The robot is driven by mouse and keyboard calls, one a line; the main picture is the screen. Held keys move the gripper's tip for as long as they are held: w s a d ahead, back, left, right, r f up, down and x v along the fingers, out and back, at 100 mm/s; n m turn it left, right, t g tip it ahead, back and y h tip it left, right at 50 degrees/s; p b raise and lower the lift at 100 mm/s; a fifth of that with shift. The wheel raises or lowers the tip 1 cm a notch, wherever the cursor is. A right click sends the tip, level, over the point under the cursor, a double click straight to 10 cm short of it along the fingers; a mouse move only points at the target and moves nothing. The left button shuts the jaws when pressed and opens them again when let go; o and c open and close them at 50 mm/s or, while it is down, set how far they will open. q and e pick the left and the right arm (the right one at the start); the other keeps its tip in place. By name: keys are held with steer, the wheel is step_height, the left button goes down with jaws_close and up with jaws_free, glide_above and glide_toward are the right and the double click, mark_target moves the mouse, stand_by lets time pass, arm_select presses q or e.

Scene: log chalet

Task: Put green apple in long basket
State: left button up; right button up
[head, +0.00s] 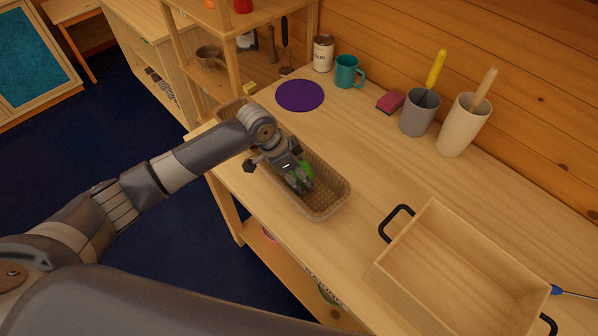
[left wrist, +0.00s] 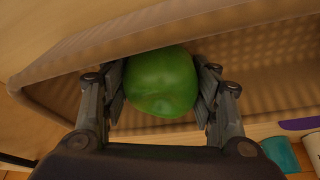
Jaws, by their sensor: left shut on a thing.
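The green apple (left wrist: 161,82) is between the two fingers of my left gripper (left wrist: 160,95), which is shut on it. In the head view the apple (head: 306,171) shows only in part behind the gripper (head: 298,178). The long basket (head: 326,201) is a narrow tan woven basket near the table's front edge. The gripper and apple are inside the basket's outline, low between its walls. The basket wall (left wrist: 50,75) also shows around the apple in the left wrist view. I cannot tell whether the apple touches the basket floor. My right gripper is not in view.
A wooden box with black handles (head: 400,262) stands at the right. The table between is clear.

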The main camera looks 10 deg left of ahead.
arm_select(q)
steer(key=shift+f, duration=0.25)
steer(key=shift+f, duration=0.15)
steer(key=o, duration=1.2)
steer(key=shift+c, duration=0.2)
steer(key=b+v, duration=0.1)
steer(key=v, duration=1.1)
steer(key=shift+b, duration=0.4)
steer(key=shift+s, duration=0.1)
